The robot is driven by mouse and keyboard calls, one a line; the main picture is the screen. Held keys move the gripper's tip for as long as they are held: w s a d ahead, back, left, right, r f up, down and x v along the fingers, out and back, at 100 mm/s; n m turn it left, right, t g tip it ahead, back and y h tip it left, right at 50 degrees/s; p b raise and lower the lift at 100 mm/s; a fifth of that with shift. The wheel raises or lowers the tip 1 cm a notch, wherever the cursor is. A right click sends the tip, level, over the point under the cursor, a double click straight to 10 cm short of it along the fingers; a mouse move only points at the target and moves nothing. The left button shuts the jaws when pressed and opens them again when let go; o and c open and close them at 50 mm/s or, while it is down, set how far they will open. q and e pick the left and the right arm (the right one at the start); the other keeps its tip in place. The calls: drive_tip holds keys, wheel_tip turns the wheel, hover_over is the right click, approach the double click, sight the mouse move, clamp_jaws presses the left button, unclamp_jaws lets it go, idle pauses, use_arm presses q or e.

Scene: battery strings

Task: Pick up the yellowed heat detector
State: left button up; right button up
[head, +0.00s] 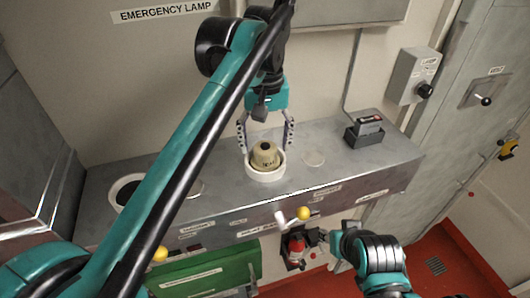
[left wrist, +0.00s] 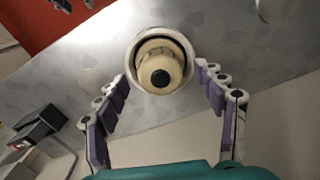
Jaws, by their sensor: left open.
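The yellowed heat detector (head: 264,155) is a cream, dome-like piece seated in a white round ring (head: 266,174) on the grey bench top. It also shows in the left wrist view (left wrist: 159,72), with a dark round spot in its middle. My left gripper (head: 266,140) is open above the detector, its two fingers on either side and apart from it. In the left wrist view the fingers (left wrist: 164,88) flank the near side of the ring, with nothing between them held. My right arm shows at the lower right of the head view; its fingers near the bench front are too unclear to judge.
The grey bench (head: 350,172) carries a flat pale disc (head: 312,158), a small black device (head: 365,130) and a white-rimmed round opening (head: 122,190) at left. A yellow-knobbed lever (head: 303,213) and a red item (head: 296,246) are at the bench front. The wall rises close behind.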

use_arm(q)
drive_tip(key=shift+w+a+f, duration=0.1)
drive_tip(key=shift+w+f, duration=0.05)
drive_tip(key=shift+f, duration=0.8)
drive_tip(key=shift+s, duration=0.35)
drive_tip(key=shift+w, duration=0.2)
drive_tip(key=c, duration=1.3)
drive_tip(key=shift+s, duration=0.1)
